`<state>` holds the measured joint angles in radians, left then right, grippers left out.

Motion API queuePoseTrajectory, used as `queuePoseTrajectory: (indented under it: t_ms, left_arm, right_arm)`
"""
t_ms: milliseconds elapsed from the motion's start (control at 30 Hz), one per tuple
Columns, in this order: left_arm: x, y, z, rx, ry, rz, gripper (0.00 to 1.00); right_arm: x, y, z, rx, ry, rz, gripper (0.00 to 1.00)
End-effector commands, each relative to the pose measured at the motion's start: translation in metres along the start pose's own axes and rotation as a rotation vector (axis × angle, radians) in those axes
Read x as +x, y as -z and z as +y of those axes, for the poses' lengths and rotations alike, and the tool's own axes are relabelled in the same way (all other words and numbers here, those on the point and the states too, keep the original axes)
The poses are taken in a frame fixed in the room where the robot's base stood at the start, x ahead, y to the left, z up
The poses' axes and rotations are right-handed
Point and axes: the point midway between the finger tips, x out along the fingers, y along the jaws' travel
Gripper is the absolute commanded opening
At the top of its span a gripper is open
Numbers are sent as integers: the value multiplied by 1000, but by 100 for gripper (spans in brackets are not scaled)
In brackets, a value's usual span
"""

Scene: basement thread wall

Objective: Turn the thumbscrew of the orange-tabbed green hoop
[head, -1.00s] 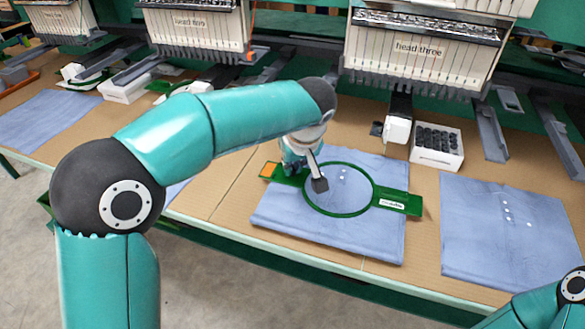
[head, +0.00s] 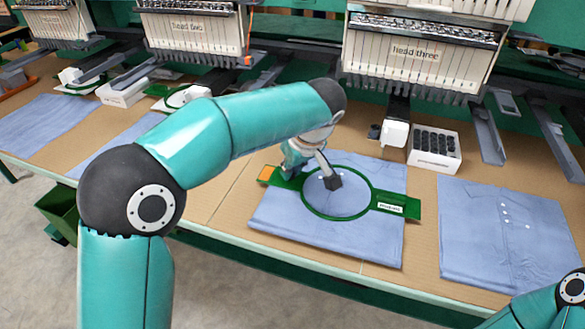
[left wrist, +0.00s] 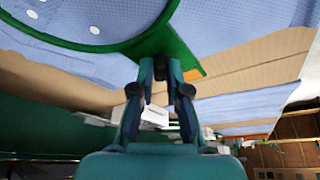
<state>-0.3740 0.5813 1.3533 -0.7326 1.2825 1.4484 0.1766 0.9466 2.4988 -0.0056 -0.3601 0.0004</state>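The green hoop (head: 335,219) lies on a folded blue shirt (head: 300,235), its ring around part of the cloth. Its orange tab (head: 266,173) is at the left end; a green arm with a white label (head: 390,208) is at the right. My left gripper (head: 287,174) reaches down to the hoop's left side, beside the orange tab. In the left wrist view, the fingers (left wrist: 161,68) converge at the hoop's rim (left wrist: 150,38), with a small dark part between their tips. I cannot make out the thumbscrew clearly or tell whether they grip it. My right gripper is out of view.
Another folded shirt (head: 500,235) lies to the right. Bare table (head: 215,195) shows left of the hoop.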

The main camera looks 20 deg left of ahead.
Motion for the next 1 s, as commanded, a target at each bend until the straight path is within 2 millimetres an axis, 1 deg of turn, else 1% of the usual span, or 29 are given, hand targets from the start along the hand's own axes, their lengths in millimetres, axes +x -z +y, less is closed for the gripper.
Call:
queuePoseTrajectory:
  t_ms: [33,100,400,533,667,1000]
  left_arm:
    - [0,0,0,0,0,0,27]
    - [0,0,0,0,0,0,38]
    - [-1,0,0,1,0,0,38]
    - [-8,0,0,1,-1,1,38]
    - [-25,0,1,1,-2,2,38]
    - [-92,0,1,0,-3,1,38]
  right_arm:
    - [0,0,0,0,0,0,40]
    - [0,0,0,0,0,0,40]
    - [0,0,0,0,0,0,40]
    - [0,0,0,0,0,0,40]
    - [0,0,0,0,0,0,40]
    - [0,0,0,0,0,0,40]
